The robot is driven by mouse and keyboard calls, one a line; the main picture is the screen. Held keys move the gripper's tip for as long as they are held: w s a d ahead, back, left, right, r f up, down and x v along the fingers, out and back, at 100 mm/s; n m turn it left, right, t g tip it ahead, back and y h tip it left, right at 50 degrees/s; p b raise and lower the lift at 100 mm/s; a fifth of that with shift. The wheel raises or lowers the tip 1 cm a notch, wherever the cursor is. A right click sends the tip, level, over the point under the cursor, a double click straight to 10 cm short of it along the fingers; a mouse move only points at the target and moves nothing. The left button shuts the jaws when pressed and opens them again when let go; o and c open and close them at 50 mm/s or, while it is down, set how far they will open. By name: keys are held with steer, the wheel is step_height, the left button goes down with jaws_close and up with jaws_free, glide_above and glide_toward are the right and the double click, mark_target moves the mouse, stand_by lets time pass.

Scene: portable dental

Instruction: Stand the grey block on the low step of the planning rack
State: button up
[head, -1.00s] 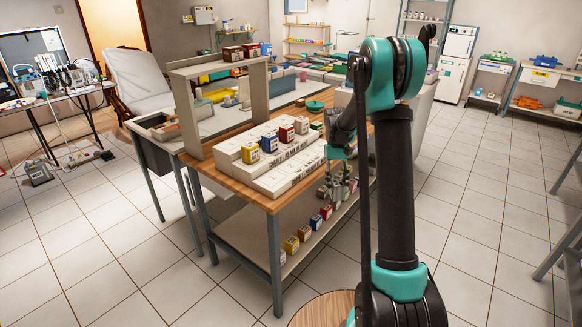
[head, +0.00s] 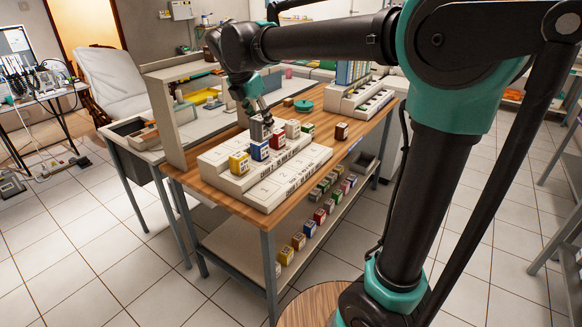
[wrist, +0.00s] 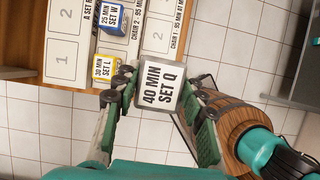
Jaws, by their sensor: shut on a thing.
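My gripper (head: 263,114) is shut on a grey block (head: 260,129). In the wrist view, the grey block (wrist: 157,91) sits between both fingers, its top label reading "40 MIN SET Q". In the head view it appears at the back of the white stepped planning rack (head: 225,183), behind the blue block; whether it touches anything is unclear. The rack's low step (head: 290,178) at the front is bare. Yellow (head: 239,163), blue (head: 260,150), red (head: 277,140) and white (head: 292,128) blocks stand farther back on the rack.
The rack is on a wooden table (head: 217,200) with an upright shelf frame (head: 168,125) at its left. A dark brown block (head: 342,131) and a green round item (head: 304,105) are on the tabletop. Several coloured blocks line the lower shelf (head: 243,249).

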steer(key=shift+a+f, duration=0.1)
steer(key=shift+f, duration=0.1)
step_height(320, 180, down, 19)
steer(key=shift+f, duration=0.15)
steer(key=shift+f, duration=0.1)
stand_by(0.3)
steer(key=o, duration=1.2)
